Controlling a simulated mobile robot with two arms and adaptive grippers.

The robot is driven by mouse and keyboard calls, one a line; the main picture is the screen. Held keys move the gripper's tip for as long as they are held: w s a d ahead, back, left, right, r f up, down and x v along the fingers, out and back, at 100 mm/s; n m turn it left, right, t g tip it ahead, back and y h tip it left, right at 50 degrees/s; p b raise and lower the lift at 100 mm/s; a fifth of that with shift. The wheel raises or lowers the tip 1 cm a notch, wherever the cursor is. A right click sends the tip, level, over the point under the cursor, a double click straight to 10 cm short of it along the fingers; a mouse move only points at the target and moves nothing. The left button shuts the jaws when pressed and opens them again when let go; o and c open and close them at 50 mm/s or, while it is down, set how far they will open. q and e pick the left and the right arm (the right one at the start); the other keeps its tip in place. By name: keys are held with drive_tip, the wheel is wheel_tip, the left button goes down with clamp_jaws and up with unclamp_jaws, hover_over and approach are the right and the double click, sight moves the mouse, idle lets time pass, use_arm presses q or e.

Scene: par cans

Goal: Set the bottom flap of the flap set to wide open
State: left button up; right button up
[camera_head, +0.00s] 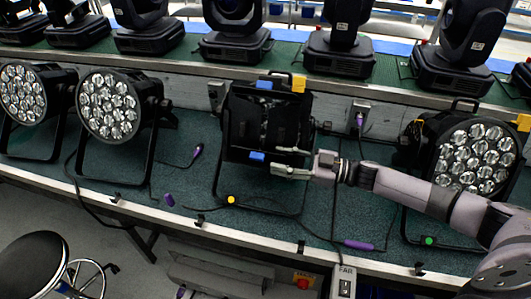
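The flap set (268,120) is black and sits on the front of the middle par can, which stands on the green bench. A blue tab (257,156) shows at its lower edge, on what looks like the bottom flap. The flaps cover much of the lamp face, and the bottom flap's exact angle is hard to tell. My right gripper (284,162) comes in from the right, just right of the lower blue tab. Its two fingers look apart with nothing between them; contact with the flap cannot be told. My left gripper is not in view.
Par cans with bare lenses stand to the left (108,107) and right (474,158). My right arm passes in front of the right one. Moving-head lights (232,35) line the shelf behind. Purple-ended cables (357,245) lie on the bench. A stool (32,263) stands at lower left.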

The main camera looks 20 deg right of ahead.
sight(264, 157)
drive_tip(key=x, duration=0.5)
drive_tip(key=shift+p, duration=0.35)
drive_tip(key=shift+d, duration=0.1)
clamp_jaws()
